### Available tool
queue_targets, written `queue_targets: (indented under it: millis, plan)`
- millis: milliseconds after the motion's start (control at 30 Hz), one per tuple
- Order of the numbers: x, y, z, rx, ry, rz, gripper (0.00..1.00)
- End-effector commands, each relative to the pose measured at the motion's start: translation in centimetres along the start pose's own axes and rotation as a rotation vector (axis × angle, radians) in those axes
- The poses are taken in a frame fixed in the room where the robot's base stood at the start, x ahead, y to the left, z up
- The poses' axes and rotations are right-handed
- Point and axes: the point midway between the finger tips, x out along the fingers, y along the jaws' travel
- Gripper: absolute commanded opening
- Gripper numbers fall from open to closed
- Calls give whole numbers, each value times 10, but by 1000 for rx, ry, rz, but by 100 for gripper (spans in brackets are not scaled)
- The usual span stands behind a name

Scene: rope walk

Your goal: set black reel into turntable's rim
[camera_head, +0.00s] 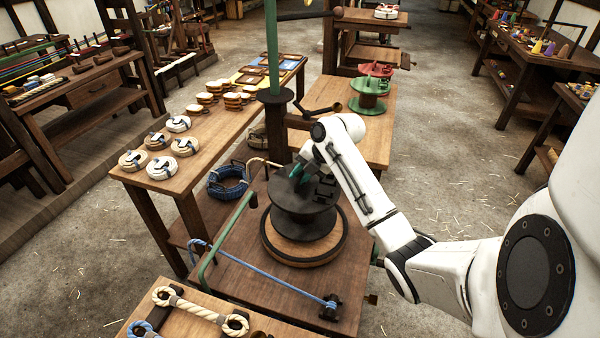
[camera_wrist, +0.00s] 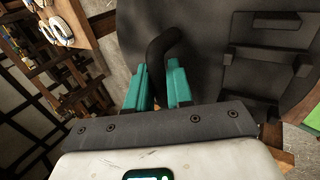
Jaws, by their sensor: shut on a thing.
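The black reel (camera_head: 303,222) is upright over the round turntable (camera_head: 277,252), whose pale wooden rim shows around the reel's lower flange. I cannot tell whether the flange rests inside the rim or hangs just above it. My gripper (camera_head: 298,173), with teal fingers, is at the reel's top. In the wrist view my gripper (camera_wrist: 160,85) is shut on a dark curved handle of the black reel (camera_wrist: 205,45), whose flat top fills much of that view. The far side of the turntable is hidden by the reel.
A green post (camera_head: 272,60) stands just behind the reel. A bent green rail (camera_head: 220,235) and blue rope (camera_head: 265,278) run along the left and front of the stand. A blue rope coil (camera_head: 228,182) lies left. Green and red reels (camera_head: 370,90) stand on the table behind.

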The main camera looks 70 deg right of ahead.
Motion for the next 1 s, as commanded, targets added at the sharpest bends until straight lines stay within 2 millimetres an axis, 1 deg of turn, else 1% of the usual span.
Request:
queue_targets:
  millis: [100, 600, 1000]
  plan:
    - [8, -5, 0, -1, -2, 2, 0]
    - [31, -20, 0, -1, -2, 3, 0]
    - [35, -22, 1, -1, -2, 2, 0]
